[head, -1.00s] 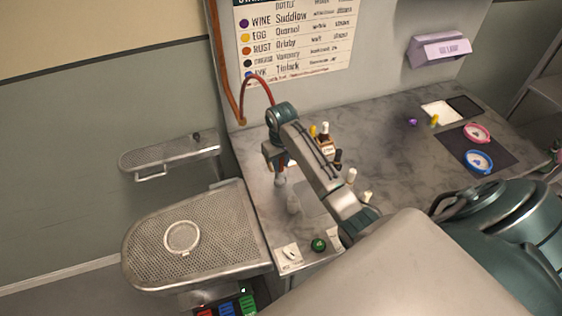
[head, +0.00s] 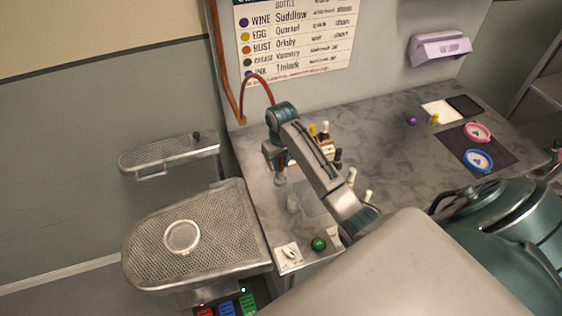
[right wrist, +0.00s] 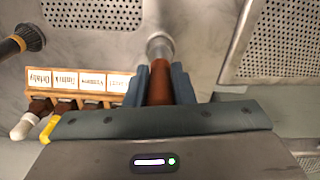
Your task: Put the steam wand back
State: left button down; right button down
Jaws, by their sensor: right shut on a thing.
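The steam wand shows in the right wrist view as a red-brown handle (right wrist: 160,85) with a round metal head (right wrist: 160,46) beyond it. My right gripper (right wrist: 160,88) is shut around the handle. In the head view the same gripper (head: 277,158) is above the left part of the counter, and the wand's grey head (head: 280,179) points down below it, apart from the counter. A red hose (head: 258,80) arches from the copper pipe at the wall to behind my right wrist. I cannot make out the wand's holder. My left gripper is not in view.
A rack of labelled bottles (right wrist: 80,85) stands close by the gripper. A pale object (head: 293,203) and a perforated plate (head: 314,201) are on the counter (head: 385,150) below it. A perforated pressing board (head: 215,228) is at left. A green knob (head: 318,244) is at the front edge.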

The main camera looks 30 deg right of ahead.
jog(key=shift+f, duration=0.5)
dwell(0.7)
jog(key=shift+f, duration=0.35)
jog(key=shift+f, duration=0.3)
dwell(0.3)
jog(key=c, duration=0.8)
grip_release()
jog(key=shift+c, duration=0.2)
jog(key=shift+r, duration=0.15)
jog(key=shift+r, duration=3.6)
